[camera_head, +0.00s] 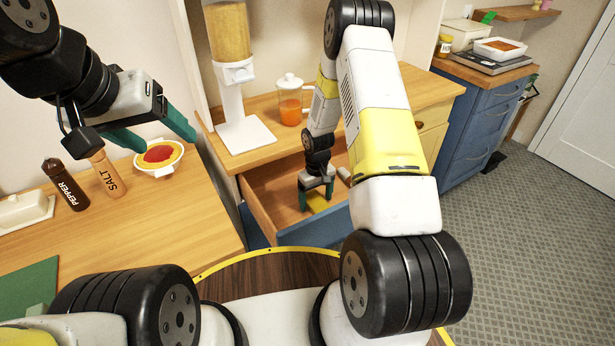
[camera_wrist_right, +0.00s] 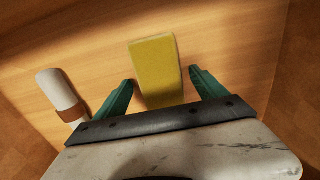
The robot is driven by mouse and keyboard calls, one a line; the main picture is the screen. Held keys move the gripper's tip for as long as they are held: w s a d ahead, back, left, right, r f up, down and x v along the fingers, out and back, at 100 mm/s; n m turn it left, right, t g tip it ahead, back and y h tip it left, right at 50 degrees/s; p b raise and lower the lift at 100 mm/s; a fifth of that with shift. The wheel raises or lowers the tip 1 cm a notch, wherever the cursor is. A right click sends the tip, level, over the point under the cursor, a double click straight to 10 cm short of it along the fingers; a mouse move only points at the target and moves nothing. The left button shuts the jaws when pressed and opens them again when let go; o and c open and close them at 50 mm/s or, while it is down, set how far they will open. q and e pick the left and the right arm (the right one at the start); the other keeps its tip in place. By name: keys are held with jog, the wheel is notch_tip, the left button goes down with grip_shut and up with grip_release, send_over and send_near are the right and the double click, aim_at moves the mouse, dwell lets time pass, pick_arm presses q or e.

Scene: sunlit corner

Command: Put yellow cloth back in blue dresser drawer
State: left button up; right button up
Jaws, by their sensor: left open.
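The yellow cloth (camera_head: 318,203) lies on the wooden floor of the open blue-fronted dresser drawer (camera_head: 312,229). In the right wrist view the cloth (camera_wrist_right: 157,68) looks like a flat yellow block, and its near end is hidden behind my gripper's body. My right gripper (camera_head: 317,196) reaches down into the drawer. Its green fingers (camera_wrist_right: 162,80) are spread on either side of the cloth, with a gap on each side. My left gripper (camera_head: 160,132) is open and empty above the left counter, near the bowl.
A white cylinder with a brown band (camera_wrist_right: 60,92) lies in the drawer beside the cloth. A cereal dispenser (camera_head: 240,95) and a jug of orange drink (camera_head: 290,103) stand on the dresser top. Pepper (camera_head: 65,185), salt (camera_head: 107,175) and a bowl (camera_head: 159,155) occupy the left counter.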

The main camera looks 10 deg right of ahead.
notch_tip(320, 180, up, 12)
notch_tip(320, 180, up, 10)
jog(key=t, duration=0.1)
send_over(316, 201)
jog(key=s, duration=0.1)
jog(key=s+r+m+t, duration=0.2)
jog(key=s+r, duration=0.4)
jog(key=r, duration=0.7)
jog(key=s+a+r+t+y, duration=0.1)
jog(key=s+r, duration=0.4)
jog(key=s, duration=0.3)
jog(key=s+a+r+m+t+y, duration=0.1)
jog(key=s+r+t, duration=0.1)
jog(key=s+r, duration=0.3)
jog(key=s, duration=0.4)
jog(key=shift+a+r, duration=0.15)
jog(key=shift+a, duration=0.05)
jog(key=shift+s, duration=0.1)
